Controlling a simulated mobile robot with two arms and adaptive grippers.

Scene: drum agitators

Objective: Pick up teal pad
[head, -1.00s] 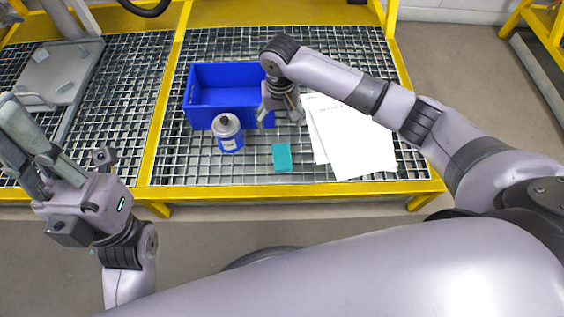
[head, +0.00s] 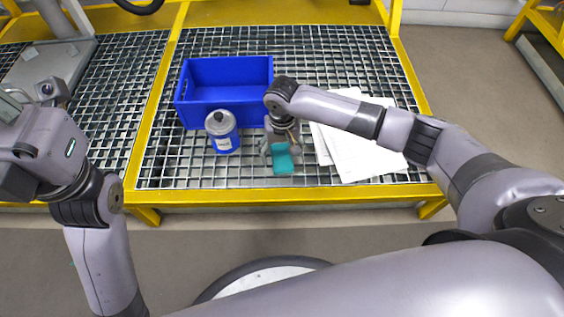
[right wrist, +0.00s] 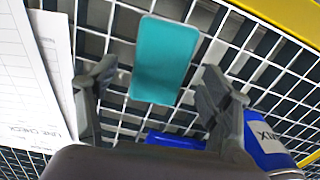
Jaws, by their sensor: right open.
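The teal pad (head: 284,162) lies flat on the metal grating near the front yellow edge. In the right wrist view the teal pad (right wrist: 164,58) shows ahead of and between the fingers. My right gripper (head: 281,158) is open, right over the pad in the head view. In the right wrist view its two fingers (right wrist: 157,90) stand apart with nothing held between them. My left gripper is at the left edge of the head view, and its fingers are out of the frame; only the wrist and hand body show.
A blue bin (head: 226,118) stands behind, with a blue-and-grey canister (head: 222,133) in front of it, left of the pad. White papers (head: 362,155) lie to the right. The yellow frame edge (head: 300,195) runs along the front.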

